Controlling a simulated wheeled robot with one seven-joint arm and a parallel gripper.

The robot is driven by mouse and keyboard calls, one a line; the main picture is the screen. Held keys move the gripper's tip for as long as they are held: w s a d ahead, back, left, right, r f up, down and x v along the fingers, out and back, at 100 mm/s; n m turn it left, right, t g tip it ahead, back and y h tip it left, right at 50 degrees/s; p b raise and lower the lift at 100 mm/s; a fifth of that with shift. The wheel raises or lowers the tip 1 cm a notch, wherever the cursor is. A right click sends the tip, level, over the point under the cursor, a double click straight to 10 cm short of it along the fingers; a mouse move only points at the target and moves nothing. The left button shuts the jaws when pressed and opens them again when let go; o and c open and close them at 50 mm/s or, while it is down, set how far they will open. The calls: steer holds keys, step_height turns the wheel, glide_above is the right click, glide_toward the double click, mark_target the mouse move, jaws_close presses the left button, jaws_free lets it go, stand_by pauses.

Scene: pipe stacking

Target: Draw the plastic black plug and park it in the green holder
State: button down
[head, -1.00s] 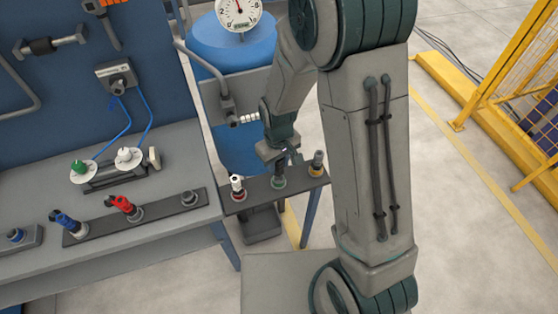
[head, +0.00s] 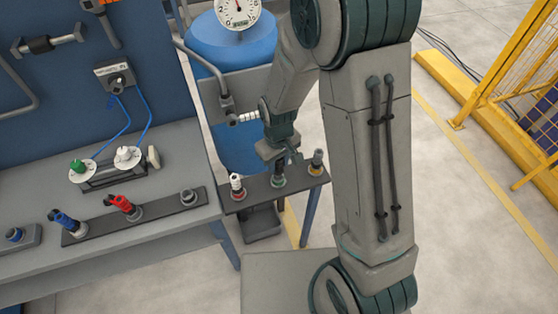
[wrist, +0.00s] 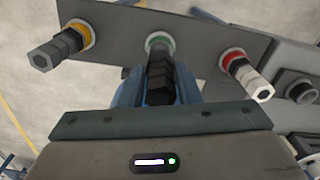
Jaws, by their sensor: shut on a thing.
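The black plug (wrist: 160,84) is between the fingers of my gripper (wrist: 160,92) in the wrist view. Its far end meets the green-ringed holder (wrist: 158,44), in line with it; how deep it sits I cannot tell. In the head view, my gripper (head: 280,158) is low over the middle of the small dark rack, with the black plug (head: 278,169) upright at the green holder (head: 278,182). The fingers hide part of the plug.
A white plug (head: 236,182) in a red-ringed holder and a dark plug (head: 317,158) in a yellow-ringed holder stand close on either side. The bench at left has a rail (head: 160,207) with blue and red plugs and an empty socket (head: 188,197). A blue tank (head: 235,65) stands behind.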

mark_target(278, 168)
steer(key=shift+f, duration=0.2)
steer(key=shift+f+b, duration=0.3)
steer(key=shift+b, duration=0.15)
steer(key=shift+f+b, duration=1.15)
steer(key=shift+f, duration=0.05)
stand_by(0.3)
steer(key=c, duration=1)
jaws_free()
steer(key=shift+r, duration=0.1)
step_height(278, 168, up, 14)
steer(key=shift+f, duration=0.1)
steer(key=s+d+r+m+t, duration=0.3)
steer(key=s+d+r+m, duration=0.3)
steer(key=s+d, duration=0.6)
steer(key=shift+v, duration=1)
